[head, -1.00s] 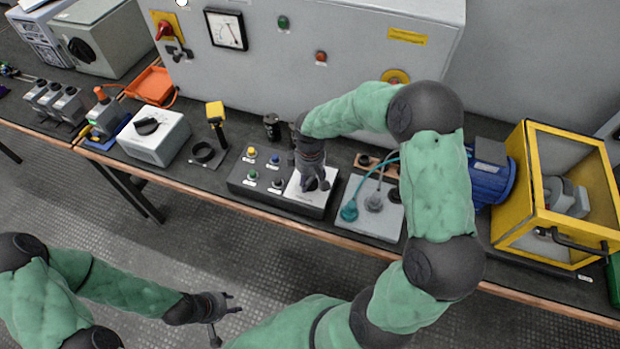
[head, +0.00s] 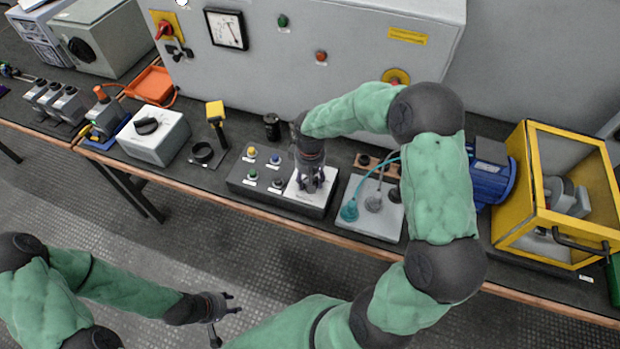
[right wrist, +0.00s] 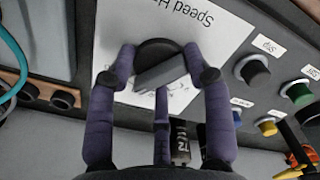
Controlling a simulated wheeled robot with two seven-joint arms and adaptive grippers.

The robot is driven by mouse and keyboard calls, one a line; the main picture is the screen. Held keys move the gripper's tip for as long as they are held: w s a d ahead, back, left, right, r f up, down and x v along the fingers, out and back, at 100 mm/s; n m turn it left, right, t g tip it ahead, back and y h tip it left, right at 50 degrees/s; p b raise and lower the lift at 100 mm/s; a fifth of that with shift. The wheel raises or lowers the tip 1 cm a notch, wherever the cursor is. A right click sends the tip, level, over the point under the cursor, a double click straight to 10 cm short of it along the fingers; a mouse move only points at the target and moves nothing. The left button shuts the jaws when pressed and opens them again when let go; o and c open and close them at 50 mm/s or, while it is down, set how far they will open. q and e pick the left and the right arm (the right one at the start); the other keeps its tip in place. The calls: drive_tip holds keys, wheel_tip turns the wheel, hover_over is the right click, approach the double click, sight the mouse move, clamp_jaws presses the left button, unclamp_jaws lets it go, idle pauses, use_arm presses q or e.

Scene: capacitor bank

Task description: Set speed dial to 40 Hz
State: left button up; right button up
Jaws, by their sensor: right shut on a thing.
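The speed dial (right wrist: 160,64) is a dark round knob with a raised grip bar, on a white plate (right wrist: 215,35) marked "Speed H…" in the right wrist view. In the head view the plate (head: 302,197) is on the right part of a dark control box (head: 240,184). My right gripper (right wrist: 160,75) points down at the dial, its fingers shut on the knob from both sides. In the head view the right gripper (head: 312,185) hides most of the dial. The scale reading cannot be made out. My left gripper (head: 228,303) is open and empty, away from the bench.
Several coloured buttons (head: 263,166) sit left of the dial plate. A grey plate with cables (head: 362,220) stands to the right. Further left are a white dial box (head: 155,138) and a yellow-topped post (head: 215,112). A tall grey cabinet (head: 300,60) stands behind.

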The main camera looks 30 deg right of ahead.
drive_tip(key=o, duration=1.2)
wheel_tip(320, 180, up, 12)
idle(0.4)
